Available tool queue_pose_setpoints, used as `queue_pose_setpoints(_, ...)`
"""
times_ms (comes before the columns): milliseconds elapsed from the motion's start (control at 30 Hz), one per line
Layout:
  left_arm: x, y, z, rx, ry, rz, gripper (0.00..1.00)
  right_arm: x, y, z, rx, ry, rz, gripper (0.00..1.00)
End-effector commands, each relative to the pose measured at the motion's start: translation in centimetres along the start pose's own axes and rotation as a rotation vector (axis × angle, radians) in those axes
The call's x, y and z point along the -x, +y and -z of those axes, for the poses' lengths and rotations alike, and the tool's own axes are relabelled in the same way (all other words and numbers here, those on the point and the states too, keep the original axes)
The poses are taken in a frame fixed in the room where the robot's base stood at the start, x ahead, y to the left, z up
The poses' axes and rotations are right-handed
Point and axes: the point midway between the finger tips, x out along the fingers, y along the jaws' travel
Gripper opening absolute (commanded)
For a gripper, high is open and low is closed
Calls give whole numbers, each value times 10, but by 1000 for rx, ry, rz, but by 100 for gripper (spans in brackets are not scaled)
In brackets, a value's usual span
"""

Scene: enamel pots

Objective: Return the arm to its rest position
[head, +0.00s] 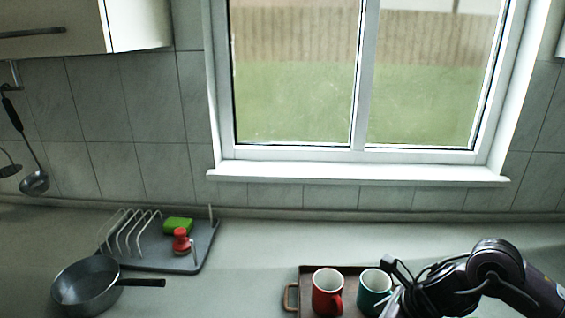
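My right arm comes in from the right edge, and its dark wrist is bent at the lower right. My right gripper (391,287) is at the right side of a teal mug (374,285) and partly overlaps it. I cannot tell whether it touches the mug, or whether its fingers are open or shut. The teal mug stands upright on a brown tray (291,299). A red mug (327,291) stands upright to its left on the same tray. The lower part of the tray is cut off by the frame. My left gripper is not in view.
A grey pan (88,286) with a black handle sits at the lower left. Behind it is a dish rack (180,258) with a green sponge (178,226) and a red-topped item (181,240). The counter between rack and tray is clear. A window sill (360,174) runs behind.

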Motion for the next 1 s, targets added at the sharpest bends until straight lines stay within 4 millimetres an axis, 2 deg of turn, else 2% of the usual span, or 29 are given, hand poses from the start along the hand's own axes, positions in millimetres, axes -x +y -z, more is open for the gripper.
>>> queue_pose_setpoints(33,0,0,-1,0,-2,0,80,-11,11,-7,-45,-30,-3,91)
queue_pose_setpoints(167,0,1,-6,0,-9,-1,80,-33,36,-32,-226,-133,4,91)
queue_pose_setpoints(267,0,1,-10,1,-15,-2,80,-47,59,-54,-450,-239,-2,91)
queue_pose_setpoints(367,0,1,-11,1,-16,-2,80,-54,81,-75,-803,-367,-23,91)
queue_pose_setpoints(400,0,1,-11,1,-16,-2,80,-53,86,-81,-974,-417,-35,91)
queue_pose_setpoints(467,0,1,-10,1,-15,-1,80,-50,90,-82,-1249,-481,-47,91)
queue_pose_setpoints(567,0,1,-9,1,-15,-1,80,-43,87,-68,-1743,-562,-57,91)
queue_pose_setpoints(600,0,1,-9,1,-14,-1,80,-40,84,-56,-1942,-585,-51,91)
queue_pose_setpoints(700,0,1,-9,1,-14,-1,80,-34,80,-21,-2379,-623,-14,91)
queue_pose_setpoints(900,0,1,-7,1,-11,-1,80,-26,86,49,-3012,-657,121,91)
queue_pose_setpoints(933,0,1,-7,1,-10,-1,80,-24,89,59,3048,652,-145,91)
queue_pose_setpoints(1000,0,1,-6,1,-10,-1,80,-21,95,81,2881,592,-189,91)
